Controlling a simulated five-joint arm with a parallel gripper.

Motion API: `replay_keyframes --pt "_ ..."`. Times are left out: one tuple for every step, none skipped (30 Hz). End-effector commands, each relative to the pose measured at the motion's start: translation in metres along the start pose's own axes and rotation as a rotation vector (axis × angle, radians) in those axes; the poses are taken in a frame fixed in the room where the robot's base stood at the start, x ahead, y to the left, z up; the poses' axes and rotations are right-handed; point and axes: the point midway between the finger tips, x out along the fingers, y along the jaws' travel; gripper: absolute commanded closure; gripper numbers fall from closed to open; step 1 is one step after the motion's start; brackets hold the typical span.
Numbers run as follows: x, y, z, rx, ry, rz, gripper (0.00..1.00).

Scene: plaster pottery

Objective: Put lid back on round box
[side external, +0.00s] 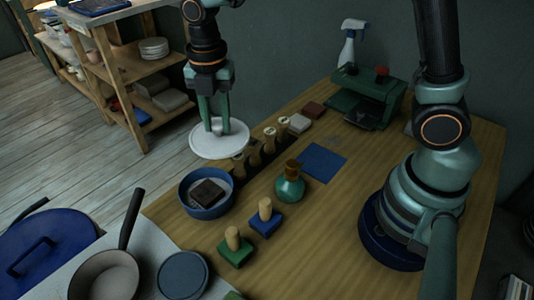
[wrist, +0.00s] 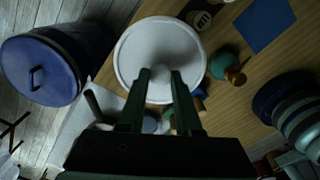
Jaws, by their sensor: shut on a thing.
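My gripper (side external: 216,128) is shut on the white round lid (side external: 219,146), with its fingers at the middle of the lid's top. The lid is held up near the far left edge of the table, roughly level. A blue round open container (side external: 188,205), likely the round box, stands below and a little left of the lid in the side view. A dark block and a pale piece lie in it. In the wrist view I cannot make it out; the lid covers much of the table.
A green bottle (side external: 289,187) and two wooden-handled stamps, one blue (side external: 266,221) and one green (side external: 235,251), stand nearby. A pan (side external: 104,276) is at the front left. A blue sheet (side external: 322,162) lies flat.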

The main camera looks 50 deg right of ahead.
Motion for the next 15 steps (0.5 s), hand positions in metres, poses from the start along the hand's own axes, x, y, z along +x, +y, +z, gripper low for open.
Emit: replay_keyframes --pt "0.005 0.008 -0.017 -0.049 0.001 -0.002 1.00" --pt "0.007 0.012 -0.025 -0.072 0.001 -0.002 1.00" --pt "0.009 0.016 -0.035 -0.098 0.000 -0.001 1.00" --pt "0.011 0.019 -0.041 -0.115 0.000 0.000 1.00" --pt "0.012 0.021 -0.047 -0.131 0.000 0.000 1.00" --pt "0.014 0.024 -0.053 -0.147 0.000 0.000 1.00" --pt "0.015 0.025 -0.057 -0.158 0.000 0.000 1.00" --pt "0.015 0.026 -0.060 -0.165 0.000 0.000 1.00" --pt "0.016 0.027 -0.063 -0.174 0.000 0.000 1.00" --pt "0.017 0.027 -0.065 -0.178 0.000 0.000 1.00" --pt "0.018 0.028 -0.066 -0.181 0.000 -0.001 1.00" --pt "0.019 0.028 -0.067 -0.183 0.000 -0.001 1.00" --pt "0.020 0.028 -0.067 -0.184 0.000 -0.001 1.00" --pt "0.022 0.028 -0.067 -0.184 0.000 -0.001 1.00" --pt "0.024 0.028 -0.067 -0.183 0.000 0.000 1.00"
